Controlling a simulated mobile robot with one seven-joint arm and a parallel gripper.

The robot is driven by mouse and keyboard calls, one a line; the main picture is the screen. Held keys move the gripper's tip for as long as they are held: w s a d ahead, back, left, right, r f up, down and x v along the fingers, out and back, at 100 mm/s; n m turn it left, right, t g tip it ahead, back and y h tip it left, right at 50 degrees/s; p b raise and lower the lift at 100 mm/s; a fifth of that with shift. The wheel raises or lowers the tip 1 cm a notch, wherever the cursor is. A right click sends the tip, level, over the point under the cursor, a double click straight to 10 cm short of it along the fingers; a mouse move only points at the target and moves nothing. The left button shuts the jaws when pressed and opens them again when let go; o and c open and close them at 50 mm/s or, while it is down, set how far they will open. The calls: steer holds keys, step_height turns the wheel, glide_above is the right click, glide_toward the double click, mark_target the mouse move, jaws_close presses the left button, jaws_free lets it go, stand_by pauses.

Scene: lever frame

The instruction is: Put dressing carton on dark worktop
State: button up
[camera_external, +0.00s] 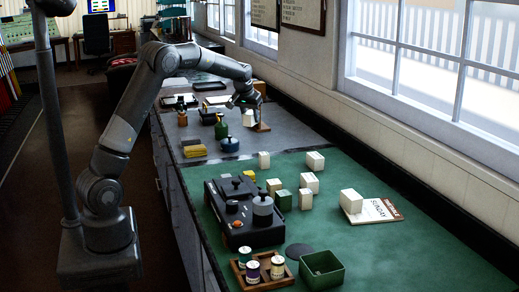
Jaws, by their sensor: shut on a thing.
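My gripper (246,104) is over the dark grey worktop (295,133), towards its far, window side. It is shut on a small white carton (248,118), likely the dressing carton. The carton is low over the worktop, and I cannot tell whether it touches the surface. My wrist and fingers hide part of it. Several similar white cartons (309,182) stand on the green worktop section nearer the camera, so the held one's label cannot be read.
A small brown block (262,127), a green bottle (221,129), a blue round pot (229,145) and yellow sponges (195,151) stand near my gripper. A black device (245,215), a green tin (322,269) and a SUNDAY card (372,211) are on the green section. Grey worktop to the right is clear.

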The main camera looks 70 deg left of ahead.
steer(key=a+f, duration=0.2)
steer(key=a, duration=0.2)
steer(key=s+a+f, duration=0.1)
steer(key=a+f, duration=0.1)
steer(key=a, duration=0.1)
steer(key=a+f, duration=0.2)
steer(key=a, duration=0.2)
steer(key=shift+s+a+f, duration=0.35)
steer(key=shift+f, duration=0.05)
steer(key=shift+a+f, duration=0.1)
steer(key=shift+f, duration=1.95)
steer(key=shift+f, duration=0.2)
steer(key=o, duration=0.9)
steer(key=shift+o, duration=0.2)
